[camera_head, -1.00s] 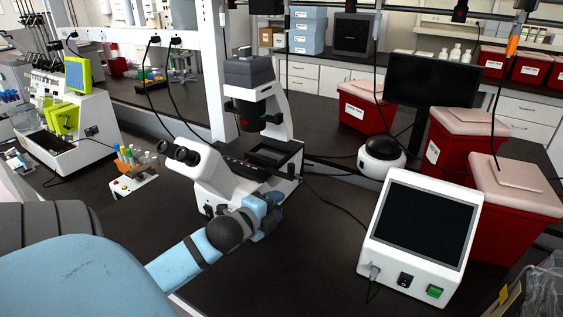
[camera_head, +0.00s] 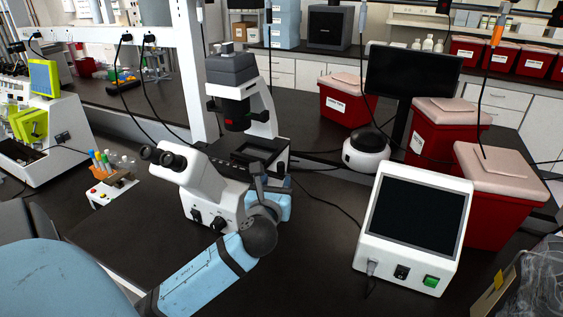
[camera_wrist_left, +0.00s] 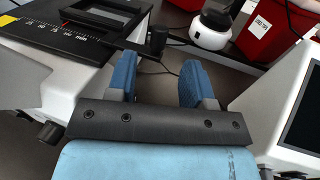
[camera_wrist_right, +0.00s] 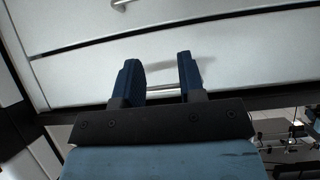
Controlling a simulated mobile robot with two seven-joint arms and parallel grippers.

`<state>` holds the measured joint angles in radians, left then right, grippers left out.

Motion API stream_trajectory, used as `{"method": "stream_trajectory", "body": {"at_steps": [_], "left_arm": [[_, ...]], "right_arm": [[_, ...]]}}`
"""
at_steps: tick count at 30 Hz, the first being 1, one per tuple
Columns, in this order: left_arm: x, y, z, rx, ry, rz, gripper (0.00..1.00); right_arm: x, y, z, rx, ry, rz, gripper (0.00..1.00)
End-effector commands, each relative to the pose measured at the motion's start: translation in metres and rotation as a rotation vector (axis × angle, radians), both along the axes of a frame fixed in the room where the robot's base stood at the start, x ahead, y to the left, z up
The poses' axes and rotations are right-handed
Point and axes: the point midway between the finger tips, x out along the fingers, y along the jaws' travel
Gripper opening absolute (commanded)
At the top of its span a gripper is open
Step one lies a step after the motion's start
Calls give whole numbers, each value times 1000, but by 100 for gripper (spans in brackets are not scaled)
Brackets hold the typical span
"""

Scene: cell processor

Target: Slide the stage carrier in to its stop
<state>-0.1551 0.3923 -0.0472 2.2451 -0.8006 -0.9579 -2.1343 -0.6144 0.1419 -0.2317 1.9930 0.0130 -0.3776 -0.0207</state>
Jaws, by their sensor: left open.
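The white and grey microscope (camera_head: 205,185) stands on the dark bench in the middle of the head view. My right gripper (camera_wrist_right: 160,70) is open and empty before a drawer front.
A white screen unit (camera_head: 415,225) stands right of the microscope, with a small round white device (camera_head: 373,153) behind. Red bins (camera_head: 490,205) line the right side. A tube rack (camera_head: 108,185) sits at left. A black cable crosses the bench near the gripper.

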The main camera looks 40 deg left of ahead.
Motion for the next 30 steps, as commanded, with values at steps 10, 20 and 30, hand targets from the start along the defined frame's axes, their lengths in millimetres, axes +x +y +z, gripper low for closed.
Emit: {"method": "stream_trajectory", "body": {"at_steps": [10,20,30], "left_arm": [[59,39,1,-1,-1,2,47],[78,50,0,-2,0,0,47],[77,50,0,-2,0,0,17]], "right_arm": [[0,2,9,2,-2,2,37],[0,3,10,6,-1,2,37],[0,3,10,5,-1,2,37]]}}
